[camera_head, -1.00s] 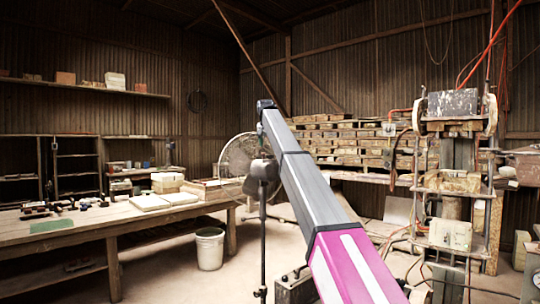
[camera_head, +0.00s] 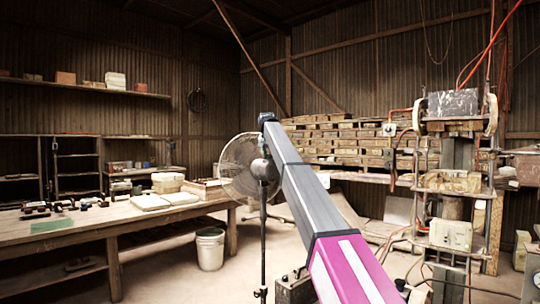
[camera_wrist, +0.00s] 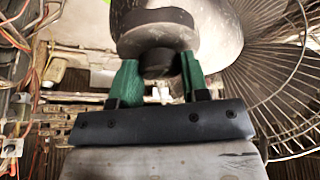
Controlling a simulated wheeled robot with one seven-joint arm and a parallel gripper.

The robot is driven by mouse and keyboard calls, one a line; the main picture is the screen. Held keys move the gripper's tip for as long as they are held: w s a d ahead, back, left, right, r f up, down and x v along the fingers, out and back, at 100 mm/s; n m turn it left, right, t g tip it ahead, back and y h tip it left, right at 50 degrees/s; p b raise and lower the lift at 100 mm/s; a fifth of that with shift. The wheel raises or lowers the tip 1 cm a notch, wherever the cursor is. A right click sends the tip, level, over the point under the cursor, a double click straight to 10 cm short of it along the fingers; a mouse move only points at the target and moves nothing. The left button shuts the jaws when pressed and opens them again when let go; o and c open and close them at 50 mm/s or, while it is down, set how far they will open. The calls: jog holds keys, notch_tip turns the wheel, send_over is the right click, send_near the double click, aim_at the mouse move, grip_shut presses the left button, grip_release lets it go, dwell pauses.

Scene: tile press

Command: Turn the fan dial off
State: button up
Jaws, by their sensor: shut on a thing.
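A dark round dial (camera_wrist: 157,63) sticks out below the housing. The green fingers of my gripper (camera_wrist: 157,80) stand on either side of the dial and are shut on it. In the head view my arm covers part of the fan area, and the fingers cannot be made out. The dial's setting cannot be read.
A wooden workbench (camera_head: 95,226) with blocks and tools is on the left, with a white bucket (camera_head: 209,249) beside it. Stacked pallets (camera_head: 350,140) are behind the fan. A tall press (camera_head: 455,185) stands at the right. Cables hang at the left of the wrist view.

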jog(key=shift+n, duration=0.3)
jog(key=n+y, duration=0.1)
jog(key=n, duration=0.1)
jog(key=shift+d+n, duration=0.15)
jog(key=shift+n, duration=0.15)
jog(key=n+y, duration=0.1)
jog(key=n, duration=0.2)
jog(key=shift+d+n+g+y, duration=0.1)
jog(key=shift+n+g+y, duration=0.2)
jog(key=shift+g+y, duration=0.1)
jog(key=n+g, duration=0.1)
jog(key=n, duration=0.2)
jog(key=n+y, duration=0.1)
jog(key=n, duration=0.1)
jog(key=shift+w+n+g+y, duration=0.15)
jog(key=shift+n+g+y, duration=0.15)
jog(key=shift+n+g, duration=0.1)
jog(key=o, duration=0.9)
jog(key=shift+o, duration=0.2)
